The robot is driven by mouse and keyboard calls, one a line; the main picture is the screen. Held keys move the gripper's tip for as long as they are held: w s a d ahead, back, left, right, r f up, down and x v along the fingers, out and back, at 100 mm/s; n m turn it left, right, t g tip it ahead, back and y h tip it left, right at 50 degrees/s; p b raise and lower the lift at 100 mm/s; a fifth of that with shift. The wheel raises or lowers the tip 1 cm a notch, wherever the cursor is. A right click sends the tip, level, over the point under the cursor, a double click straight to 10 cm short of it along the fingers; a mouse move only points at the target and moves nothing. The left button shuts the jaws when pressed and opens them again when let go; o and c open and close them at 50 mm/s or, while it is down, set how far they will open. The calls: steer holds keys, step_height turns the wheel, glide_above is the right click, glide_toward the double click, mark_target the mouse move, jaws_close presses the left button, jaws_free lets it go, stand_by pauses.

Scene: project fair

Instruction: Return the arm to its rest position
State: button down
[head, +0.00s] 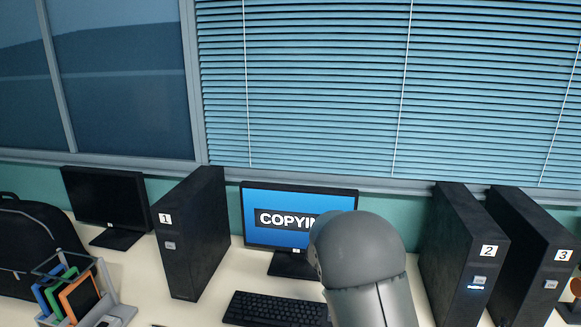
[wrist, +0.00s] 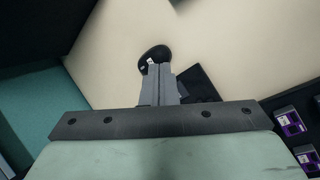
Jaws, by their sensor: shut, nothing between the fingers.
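My gripper (wrist: 159,72) shows in the wrist view with its two grey fingers together and nothing between them. It points toward the pale table, with a black rounded object, perhaps a mouse (wrist: 153,54), just beyond the fingertips. I cannot tell how far above the table the fingers are. In the head view my grey arm (head: 365,262) rises at the lower middle and covers the right part of the monitor (head: 275,197), whose blue screen reads "COPYIN". My gripper is hidden in the head view.
Black towers labelled 1 (head: 190,240), 2 (head: 465,250) and 3 (head: 540,255) stand on the table. A keyboard (head: 270,308) lies before the monitor. A dark monitor (head: 105,200), black bag (head: 28,245) and rack of coloured drives (head: 112,307) are left. Purple-marked items (wrist: 290,123) lie right.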

steer(key=s+a+r+m+y, duration=0.1)
steer(key=s+r+m+y, duration=0.2)
steer(key=s, duration=1.3)
steer(key=s+a+r+m+y, duration=0.2)
steer(key=s+r+m, duration=0.3)
steer(key=s, duration=1.1)
step_height(320, 180, up, 2)
steer(key=shift+s+r+m+g+y, duration=0.25)
steer(key=shift+s+m+g+y, duration=0.05)
steer(key=shift+g+y, duration=0.1)
